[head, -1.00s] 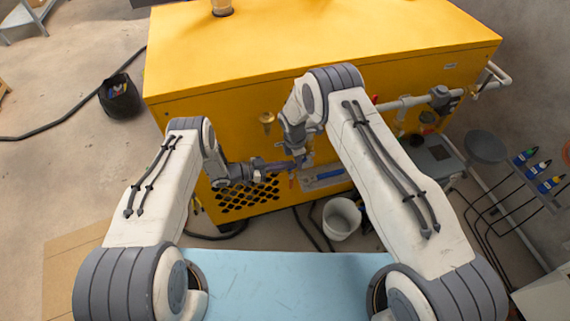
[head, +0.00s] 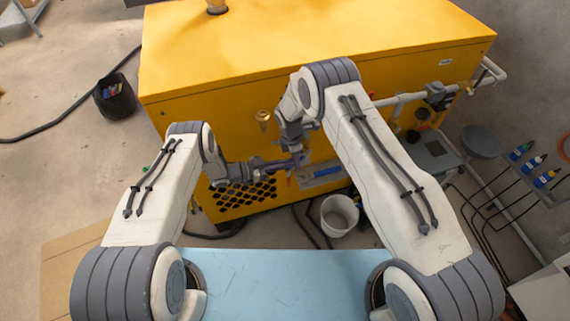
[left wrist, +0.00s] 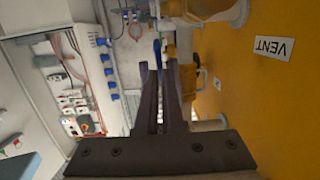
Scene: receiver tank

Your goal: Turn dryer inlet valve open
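No label I can read names the dryer inlet valve, so I cannot tell which fitting it is. In the head view, a dark grey valve body (head: 437,94) sits on the white pipe at the right of the yellow unit (head: 330,40). My left gripper (head: 297,162) points right, close to the unit's front panel. In the left wrist view its fingers (left wrist: 159,66) stand slightly apart with nothing clearly between them. A blue lever-like part (left wrist: 157,50) shows beyond the tips. My right gripper (head: 298,152) points down beside the left one; its fingers are hidden or too small to tell.
A brass fitting (head: 263,116) is on the front panel. A white bucket (head: 340,214) stands on the floor below. A "VENT" label (left wrist: 273,48) is on the yellow panel in the left wrist view. A black bin (head: 115,98) stands left; a shelf with bottles (head: 535,165) is at right.

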